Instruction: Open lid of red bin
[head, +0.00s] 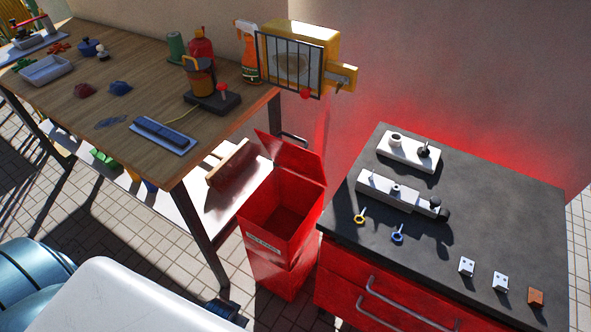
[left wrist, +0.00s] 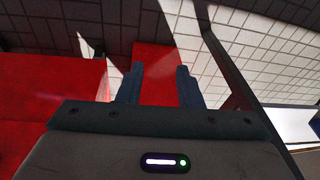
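The red bin (head: 276,245) stands on the paved floor between the wooden table and the red cabinet. It has a pale label on its front. Its red lid (head: 292,157) is raised and tilted up at the back, and the dark inside shows. My left gripper (left wrist: 160,82) is open in the left wrist view, its two dark fingers apart with nothing held between them. A red surface (left wrist: 156,58) shows behind and between the fingers; I cannot tell which part of the bin or cabinet it is. My right gripper is in neither view.
The wooden table (head: 135,75) at left holds tools, bottles and a tray. Its leg (head: 205,240) and white lower shelf (head: 222,205) are close to the bin's left. The red cabinet (head: 375,290), with a black top and silver handles, stands close on the right.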

